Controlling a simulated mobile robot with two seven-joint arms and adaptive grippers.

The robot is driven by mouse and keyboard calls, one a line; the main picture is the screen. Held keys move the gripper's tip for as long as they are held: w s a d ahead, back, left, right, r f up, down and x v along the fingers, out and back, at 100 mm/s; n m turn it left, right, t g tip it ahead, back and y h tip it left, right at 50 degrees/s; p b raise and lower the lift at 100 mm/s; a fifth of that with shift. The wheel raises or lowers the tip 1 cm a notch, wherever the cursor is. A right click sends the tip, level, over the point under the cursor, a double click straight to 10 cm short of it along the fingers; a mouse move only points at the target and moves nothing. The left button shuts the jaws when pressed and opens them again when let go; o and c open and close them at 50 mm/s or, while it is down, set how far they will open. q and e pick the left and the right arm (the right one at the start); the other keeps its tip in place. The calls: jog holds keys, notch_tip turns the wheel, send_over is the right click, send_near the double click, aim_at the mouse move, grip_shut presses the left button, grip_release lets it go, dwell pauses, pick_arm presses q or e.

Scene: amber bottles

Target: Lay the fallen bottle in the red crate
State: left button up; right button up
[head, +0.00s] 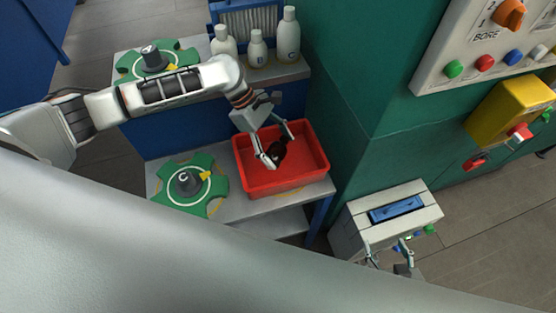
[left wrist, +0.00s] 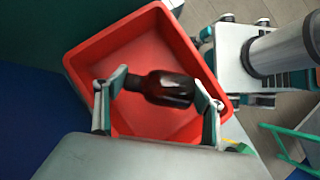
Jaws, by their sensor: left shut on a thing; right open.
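The fallen bottle is dark amber and lies on its side between the fingers of my left gripper (head: 276,150). It shows as a dark shape in the head view (head: 277,151) and more clearly in the left wrist view (left wrist: 165,88), its neck towards the left finger. My left gripper is shut on it, over the red crate (head: 245,181), with the fingertips within the crate's outline. I cannot tell whether the bottle touches the crate floor. The crate also shows in the left wrist view (left wrist: 90,62). My right gripper (head: 390,257) is open and empty at the lower right.
The crate stands on a grey bench beside a green fixture (head: 190,198) marked C. Another green fixture (head: 150,60) and several white bottles (head: 256,47) stand further back. A green cabinet wall (head: 345,110) rises right of the crate. A pale box (head: 385,212) stands near my right gripper.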

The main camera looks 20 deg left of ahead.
pick_arm(q)
jog(key=shift+f, duration=0.35)
jog(key=o, duration=1.2)
jog(key=v, duration=1.2)
